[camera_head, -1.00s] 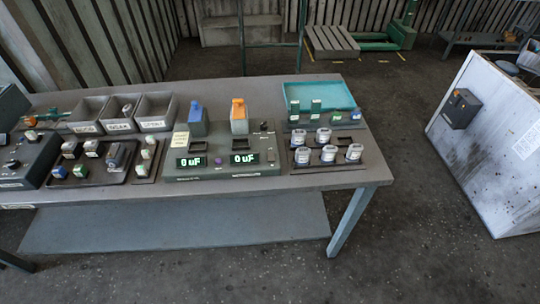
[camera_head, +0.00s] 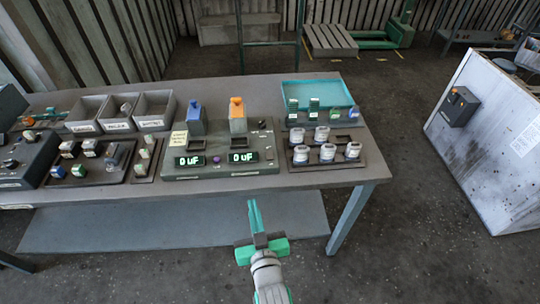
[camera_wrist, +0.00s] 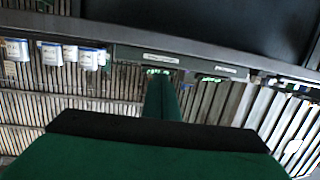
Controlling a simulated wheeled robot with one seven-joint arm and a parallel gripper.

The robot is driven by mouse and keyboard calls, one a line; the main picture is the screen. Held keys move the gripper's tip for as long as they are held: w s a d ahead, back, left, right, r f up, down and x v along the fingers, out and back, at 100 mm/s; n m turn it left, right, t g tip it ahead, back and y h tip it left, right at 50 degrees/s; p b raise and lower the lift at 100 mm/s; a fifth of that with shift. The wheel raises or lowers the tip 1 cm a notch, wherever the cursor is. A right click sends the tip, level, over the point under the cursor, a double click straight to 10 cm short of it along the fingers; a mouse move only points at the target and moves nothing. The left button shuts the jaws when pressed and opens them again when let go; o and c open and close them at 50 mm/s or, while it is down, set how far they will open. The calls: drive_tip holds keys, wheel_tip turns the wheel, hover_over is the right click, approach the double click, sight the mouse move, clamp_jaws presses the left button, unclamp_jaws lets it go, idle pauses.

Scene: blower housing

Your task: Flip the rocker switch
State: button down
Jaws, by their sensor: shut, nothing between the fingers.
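My gripper (camera_head: 254,206) is shut and empty, in front of the table's near edge and apart from everything on it. In the wrist view its green fingers (camera_wrist: 163,98) are together and point toward the tester. The grey tester (camera_head: 222,185) lies on the table with two displays reading "0 uF" (camera_head: 188,161), a purple button (camera_head: 216,159) and a blue and an orange block standing on it. A small dark switch-like part (camera_head: 262,124) is at its back right; I cannot tell if it is the rocker. A dark box (camera_head: 459,106) with an orange part is on the white panel.
The grey table (camera_head: 350,178) holds three grey bins (camera_head: 152,123) at the back left, a teal tray (camera_head: 300,90) and a dark tray (camera_head: 376,168) of white-and-blue capacitors. The white panel (camera_head: 490,150) leans at the right. Floor between them is clear.

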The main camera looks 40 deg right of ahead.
drive_tip(key=w+d+r+m+h, duration=0.1)
drive_tip(key=w+d+r+h, duration=0.1)
drive_tip(key=d+r, duration=0.5)
drive_tip(key=shift+w+d+m+g, duration=0.4)
drive_tip(key=shift+w+d, duration=0.15)
drive_tip(key=shift+d, duration=0.55)
drive_tip(key=shift+w+d+r, duration=0.1)
hover_over(270, 161)
drive_tip(key=shift+s+a+f, duration=0.2)
drive_tip(key=shift+s+f, duration=0.15)
drive_tip(key=shift+f, duration=0.25)
drive_tip(key=f, duration=0.3)
drive_tip(key=shift+w+d, duration=0.25)
drive_tip(key=shift+w, duration=0.05)
drive_tip(key=shift+f, duration=0.55)
drive_tip(key=shift+w, duration=0.1)
